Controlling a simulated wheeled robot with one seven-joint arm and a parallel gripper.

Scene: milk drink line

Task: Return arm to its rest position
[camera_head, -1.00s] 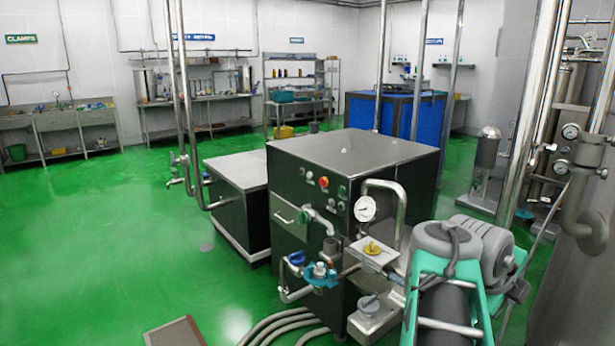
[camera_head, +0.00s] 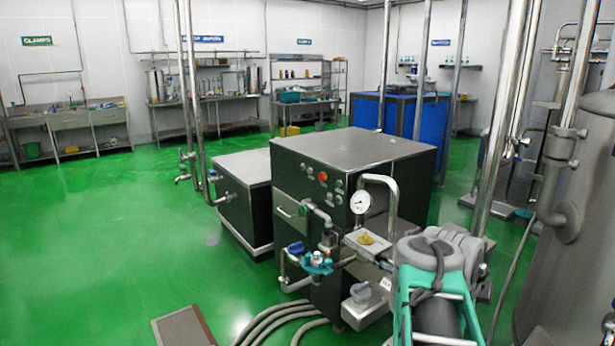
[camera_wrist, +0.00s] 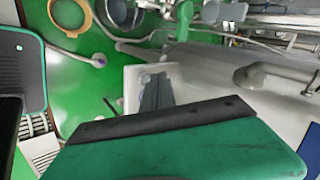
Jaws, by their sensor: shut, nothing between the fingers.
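My arm (camera_head: 437,290), with grey joints and teal-green covers, is folded low at the bottom right of the head view, in front of the dark steel machine. My gripper (camera_wrist: 157,88) shows in the wrist view as dark grey fingers beyond a broad green part with a black edge. The fingers look shut, with nothing between them. The gripper cannot be made out in the head view.
The dark machine (camera_head: 352,152) with a gauge (camera_head: 360,202) and pipes stands just beyond my arm. A large steel tank (camera_head: 572,255) is close on the right. Hoses (camera_head: 275,322) lie on the floor. Green floor (camera_head: 110,240) is open to the left.

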